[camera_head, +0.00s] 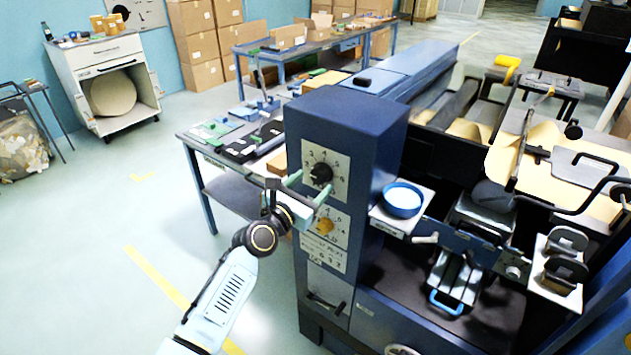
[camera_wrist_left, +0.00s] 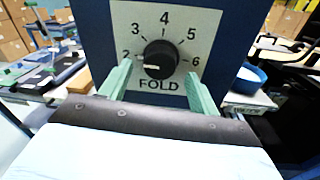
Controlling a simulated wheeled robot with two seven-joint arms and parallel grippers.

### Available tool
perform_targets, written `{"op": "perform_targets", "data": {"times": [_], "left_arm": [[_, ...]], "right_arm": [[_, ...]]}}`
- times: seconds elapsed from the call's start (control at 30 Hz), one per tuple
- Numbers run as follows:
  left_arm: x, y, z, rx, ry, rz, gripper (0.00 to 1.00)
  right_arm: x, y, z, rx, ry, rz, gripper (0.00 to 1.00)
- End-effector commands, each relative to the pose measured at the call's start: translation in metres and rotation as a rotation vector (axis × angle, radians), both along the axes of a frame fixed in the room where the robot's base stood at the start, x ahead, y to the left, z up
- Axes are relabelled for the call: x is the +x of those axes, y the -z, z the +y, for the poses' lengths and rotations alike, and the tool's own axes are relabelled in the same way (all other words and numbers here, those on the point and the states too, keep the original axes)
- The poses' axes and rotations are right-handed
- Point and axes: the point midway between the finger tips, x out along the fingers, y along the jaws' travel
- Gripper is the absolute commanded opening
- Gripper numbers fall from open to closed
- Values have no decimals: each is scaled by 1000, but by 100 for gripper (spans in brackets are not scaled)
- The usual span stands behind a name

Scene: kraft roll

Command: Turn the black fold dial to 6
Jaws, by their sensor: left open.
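The black fold dial (camera_head: 321,174) sits on a pale plate on the front of the dark blue machine cabinet. In the left wrist view the black fold dial (camera_wrist_left: 161,58) has the numbers 2 to 6 around it and the word FOLD below. Its white pointer mark points left, close to 2. My left gripper (camera_head: 309,187) is in front of the dial. In the left wrist view its green fingers (camera_wrist_left: 159,74) are open, one to each side of the dial's lower part, with gaps and no visible grip. My right gripper is not in view.
A blue bowl (camera_head: 402,199) stands on a small shelf right of the cabinet. A workbench (camera_head: 232,165) with tools is behind left.

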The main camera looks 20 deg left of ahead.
Motion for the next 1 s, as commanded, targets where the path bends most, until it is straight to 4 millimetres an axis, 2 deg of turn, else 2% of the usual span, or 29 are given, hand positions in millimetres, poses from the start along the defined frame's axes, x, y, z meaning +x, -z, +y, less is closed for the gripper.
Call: {"op": "perform_targets", "data": {"times": [0.2,0.57,0.87,1.0], "left_arm": [[21,1,-5,1,0,0,62],[25,0,-7,1,0,0,62],[25,0,-6,1,-1,0,24],[25,0,-6,4,-2,-3,21]], "right_arm": [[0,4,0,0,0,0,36],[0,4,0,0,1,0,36],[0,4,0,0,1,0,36],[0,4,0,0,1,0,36]]}}
